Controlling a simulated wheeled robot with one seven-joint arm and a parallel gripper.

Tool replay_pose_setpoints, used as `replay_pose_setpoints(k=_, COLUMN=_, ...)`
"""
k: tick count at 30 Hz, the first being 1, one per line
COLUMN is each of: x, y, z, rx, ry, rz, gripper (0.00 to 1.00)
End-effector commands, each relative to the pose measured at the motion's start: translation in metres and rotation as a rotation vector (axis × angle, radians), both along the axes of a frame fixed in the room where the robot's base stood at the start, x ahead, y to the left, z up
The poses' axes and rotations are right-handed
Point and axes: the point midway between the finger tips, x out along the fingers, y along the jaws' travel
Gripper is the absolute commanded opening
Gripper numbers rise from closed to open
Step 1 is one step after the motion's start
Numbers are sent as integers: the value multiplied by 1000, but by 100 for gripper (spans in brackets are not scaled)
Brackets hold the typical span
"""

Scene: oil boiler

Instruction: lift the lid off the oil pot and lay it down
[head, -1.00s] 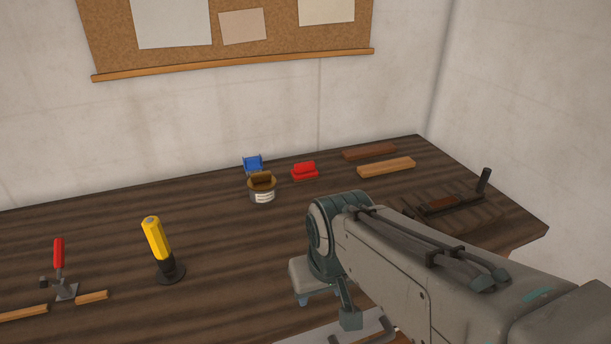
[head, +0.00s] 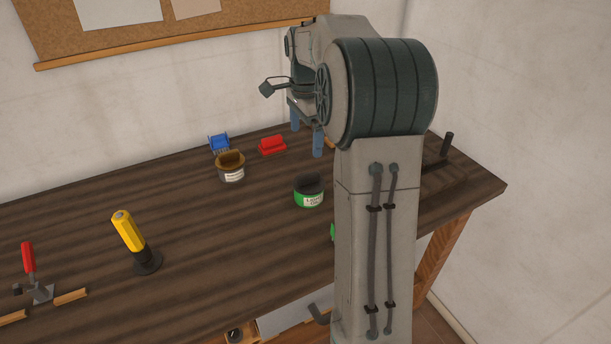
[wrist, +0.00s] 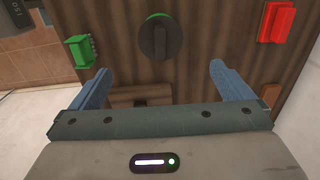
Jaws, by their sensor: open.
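A green pot (head: 309,200) with a pale label and a dark lid (head: 309,184) stands upright on the bench. I take it for the oil pot, but its label is too small to read surely. In the wrist view the round dark lid (wrist: 159,38) shows from above with a raised bar, ahead of and between my fingers. A sliver of green pot (wrist: 157,15) shows behind it. My gripper (head: 306,137) is open and empty above the bench, fingers pointing down, apart from the pot. Both blue fingers of my gripper (wrist: 160,72) show in the wrist view.
A brown-lidded pot (head: 231,171), a blue item (head: 219,144) and a red block (head: 272,145) stand behind the green pot. A yellow-handled tool (head: 128,232) stands left. A green block (wrist: 80,52) lies near the pot.

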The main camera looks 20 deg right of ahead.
Motion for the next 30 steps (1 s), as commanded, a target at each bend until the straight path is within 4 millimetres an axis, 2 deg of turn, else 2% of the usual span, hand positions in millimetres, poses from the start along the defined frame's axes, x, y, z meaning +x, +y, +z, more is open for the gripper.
replay_pose_setpoints(k=5, x=8, y=-10, z=-9, rx=7, ry=11, rz=-69, gripper=100)
replay_pose_setpoints(k=15, x=7, y=-10, z=-72, rx=7, ry=11, rz=-69, gripper=100)
replay_pose_setpoints(k=23, x=6, y=-10, z=-92, rx=6, ry=10, rz=-68, gripper=100)
replay_pose_setpoints(k=30, x=1, y=-11, z=-126, rx=7, ry=12, rz=-67, gripper=100)
